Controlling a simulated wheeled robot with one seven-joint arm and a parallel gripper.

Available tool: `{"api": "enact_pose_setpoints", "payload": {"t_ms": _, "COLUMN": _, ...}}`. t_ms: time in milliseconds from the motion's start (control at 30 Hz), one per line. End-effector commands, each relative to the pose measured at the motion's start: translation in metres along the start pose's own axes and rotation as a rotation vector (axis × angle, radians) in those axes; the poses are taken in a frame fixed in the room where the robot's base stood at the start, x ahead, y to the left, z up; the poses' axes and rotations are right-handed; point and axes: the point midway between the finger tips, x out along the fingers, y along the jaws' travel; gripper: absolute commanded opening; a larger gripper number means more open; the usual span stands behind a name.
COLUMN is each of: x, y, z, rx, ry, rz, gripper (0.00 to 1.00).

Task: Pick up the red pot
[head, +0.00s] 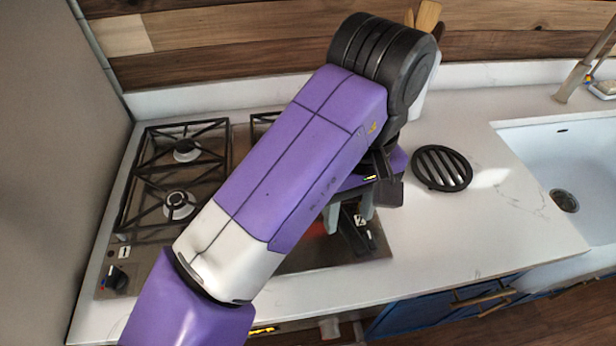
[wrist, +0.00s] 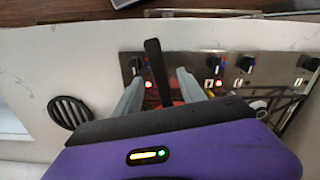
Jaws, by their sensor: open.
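The red pot is almost wholly hidden by my arm and gripper. Its long black handle (wrist: 153,68) shows in the wrist view, pointing toward the counter's front edge, with a little red at its base. My gripper (wrist: 158,82) is open, with one grey finger on each side of the handle and gaps between in the picture. In the head view my gripper (head: 348,218) points down over the right part of the gas hob (head: 290,264). I cannot tell how far the fingertips are above the pot or whether they touch it.
A round black slatted trivet (head: 441,168) lies on the white counter (head: 440,235) right of the hob; it also shows in the wrist view (wrist: 69,112). A white sink (head: 530,165) is farther right. Wooden utensils (head: 427,16) stand behind my arm. Black grates cover the left burners.

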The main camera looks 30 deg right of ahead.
Motion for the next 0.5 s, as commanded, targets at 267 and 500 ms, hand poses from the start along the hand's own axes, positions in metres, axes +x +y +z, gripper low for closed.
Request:
{"api": "enact_pose_setpoints", "payload": {"t_ms": 267, "x": 0.029, "y": 0.001, "z": -0.002, "rx": -0.002, "ry": -0.002, "rz": 0.005, "gripper": 0.47}}
{"api": "enact_pose_setpoints", "payload": {"t_ms": 500, "x": 0.062, "y": 0.000, "z": -0.008, "rx": -0.002, "ry": 0.000, "rz": 0.003, "gripper": 0.47}}
